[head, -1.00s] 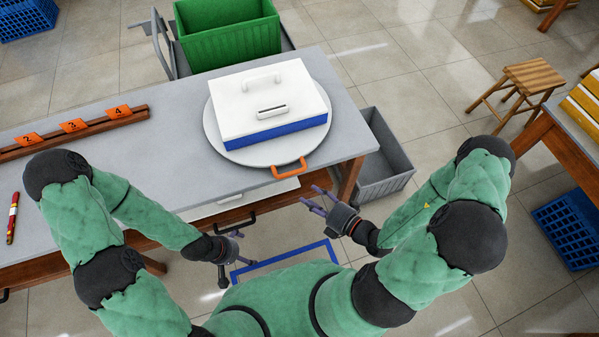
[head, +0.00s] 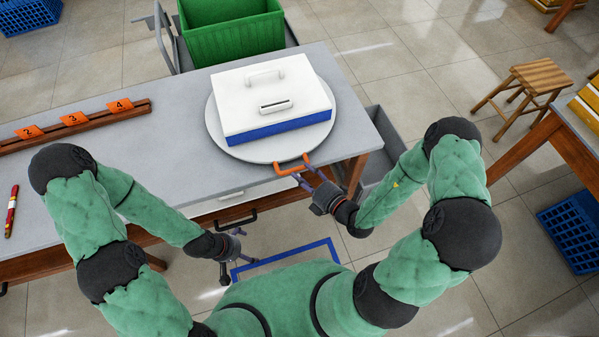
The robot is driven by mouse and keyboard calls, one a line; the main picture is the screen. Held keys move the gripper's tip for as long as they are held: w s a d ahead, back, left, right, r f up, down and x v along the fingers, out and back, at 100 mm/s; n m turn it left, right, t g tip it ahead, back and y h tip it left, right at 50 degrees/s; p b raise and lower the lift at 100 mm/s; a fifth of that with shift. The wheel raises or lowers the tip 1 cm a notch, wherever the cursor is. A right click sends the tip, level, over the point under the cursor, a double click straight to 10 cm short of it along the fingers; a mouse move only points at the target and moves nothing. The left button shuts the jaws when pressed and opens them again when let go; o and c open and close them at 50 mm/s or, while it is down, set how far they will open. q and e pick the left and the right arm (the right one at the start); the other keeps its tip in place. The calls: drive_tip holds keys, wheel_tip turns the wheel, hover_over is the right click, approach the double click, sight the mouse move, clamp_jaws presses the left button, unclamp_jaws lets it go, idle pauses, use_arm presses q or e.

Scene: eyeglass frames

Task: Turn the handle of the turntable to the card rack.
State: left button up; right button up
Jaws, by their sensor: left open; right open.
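The round grey turntable (head: 222,137) lies on the table and bears a white box with a blue base (head: 275,97). Its orange handle (head: 292,165) sticks out at the table's front edge, on the near side of the turntable. My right gripper (head: 308,180) is open, with its fingers at the right part of the handle; I cannot tell whether they touch it. My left gripper (head: 236,256) is open and empty, low in front of the table. The card rack (head: 75,128) is a brown wooden strip with orange numbered cards at the left of the table.
A red and yellow stick-like item (head: 12,211) lies at the table's left. A green crate (head: 232,30) stands behind the table. A grey bin (head: 385,150) is on the floor at right. The table top (head: 165,165) between rack and turntable is clear.

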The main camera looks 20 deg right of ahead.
drive_tip(key=shift+x, duration=1.25)
clamp_jaws()
